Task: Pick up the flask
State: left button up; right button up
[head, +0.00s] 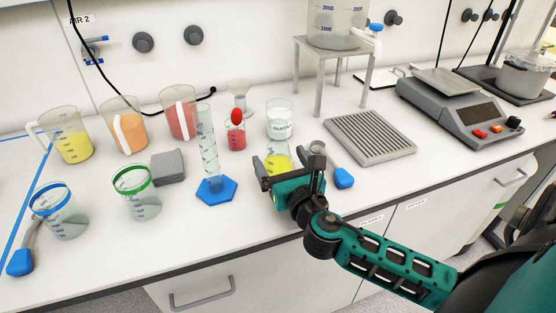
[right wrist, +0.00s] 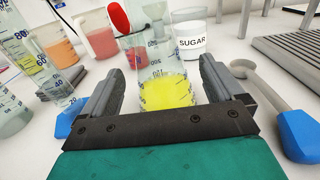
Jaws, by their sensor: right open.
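The flask (head: 278,160) is clear glass with yellow liquid in it, standing on the bench in front of the sugar jar. In the right wrist view the flask (right wrist: 167,85) stands upright between the two fingers. My right gripper (head: 287,168) is open around it, with a finger on each side. In the right wrist view both fingers of the gripper (right wrist: 163,82) look apart from the glass. The flask's lower part is hidden behind the gripper in the head view. My left gripper is in neither view.
A graduated cylinder on a blue base (head: 214,190) stands left of the flask. A blue-handled scoop (head: 342,176) lies close on the right. A ridged grey tray (head: 370,137) lies further right.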

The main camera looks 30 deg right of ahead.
jog(key=x, duration=0.4)
jog(key=shift+w+d, duration=0.1)
jog(key=shift+w, duration=0.05)
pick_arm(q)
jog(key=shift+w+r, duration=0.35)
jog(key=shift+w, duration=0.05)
pick_arm(e)
jog(key=shift+r, duration=0.1)
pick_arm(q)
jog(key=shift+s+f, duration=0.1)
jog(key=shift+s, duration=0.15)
pick_arm(e)
jog(key=c, duration=1.3)
jog(key=shift+o, duration=0.2)
jog(key=shift+r, duration=0.15)
jog(key=shift+r+p, duration=0.4)
jog(key=shift+r, duration=0.3)
notch_tip(320, 180, up, 15)
jog(key=p, duration=0.1)
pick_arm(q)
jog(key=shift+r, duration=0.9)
pick_arm(e)
notch_tip(320, 180, up, 8)
send_over(275, 142)
jog(key=w+d, duration=0.2)
jog(key=w, duration=0.1)
jog(key=shift+r, duration=0.2)
